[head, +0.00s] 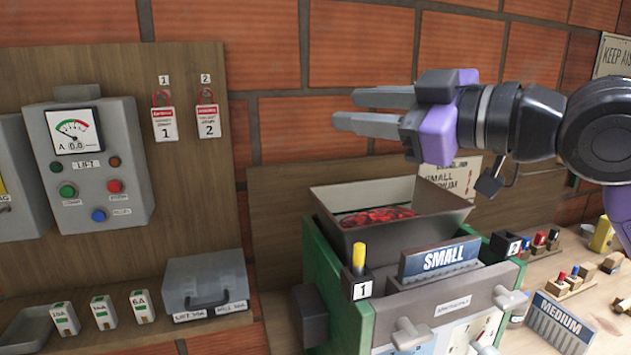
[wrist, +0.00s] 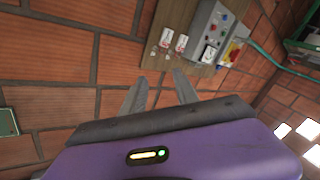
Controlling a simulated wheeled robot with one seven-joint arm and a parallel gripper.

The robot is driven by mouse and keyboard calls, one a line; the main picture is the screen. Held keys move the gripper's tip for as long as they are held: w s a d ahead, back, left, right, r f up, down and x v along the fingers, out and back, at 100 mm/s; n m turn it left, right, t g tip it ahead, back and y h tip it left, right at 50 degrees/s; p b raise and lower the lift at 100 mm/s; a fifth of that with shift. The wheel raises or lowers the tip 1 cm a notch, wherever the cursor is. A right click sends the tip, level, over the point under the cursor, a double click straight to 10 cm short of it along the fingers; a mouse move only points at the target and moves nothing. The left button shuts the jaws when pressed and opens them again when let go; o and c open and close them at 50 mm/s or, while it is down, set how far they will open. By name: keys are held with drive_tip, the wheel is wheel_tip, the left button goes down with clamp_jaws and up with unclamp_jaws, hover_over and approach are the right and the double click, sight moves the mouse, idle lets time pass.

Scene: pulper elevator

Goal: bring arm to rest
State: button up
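My gripper (head: 362,112) is raised at the upper right in the head view, above the green pulper machine (head: 317,235) and its hopper (head: 420,224) of red cherries. Its two grey fingers point left and stand apart with nothing between them. In the wrist view the fingers (wrist: 160,90) are also spread and empty, with the brick wall behind them. My arm reaches in from the right edge and touches nothing that I can see.
The lift control box (head: 92,165) hangs on a wooden board at left, beside two red tags (head: 164,124). A "SMALL" plate (head: 441,258) stands on the machine. A "MEDIUM" plate (head: 556,325) and colored pegs sit on the bench at right. Fuse boxes (head: 103,312) line the shelf.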

drive_tip(key=s+d+f+m+t+h, duration=0.55)
drive_tip(key=d+f+m+h, duration=0.2)
drive_tip(key=f+m, duration=0.25)
drive_tip(key=s+d+f+m+t+h, duration=0.4)
drive_tip(key=d+f+m+t+h, duration=0.3)
drive_tip(key=f+m, duration=0.3)
drive_tip(key=s+f+n+g, duration=0.2)
drive_tip(key=s+f+g, duration=0.2)
drive_tip(key=s+f, duration=0.9)
drive_tip(key=s+f+n+g+y, duration=0.1)
drive_tip(key=s+f+g, duration=0.4)
drive_tip(key=s+f, duration=0.8)
drive_tip(key=s+n, duration=0.1)
drive_tip(key=s, duration=0.6)
drive_tip(key=shift+a, duration=0.25)
drive_tip(key=shift+o, duration=0.5)
drive_tip(key=shift+r+y, duration=0.1)
drive_tip(key=shift+y, duration=0.15)
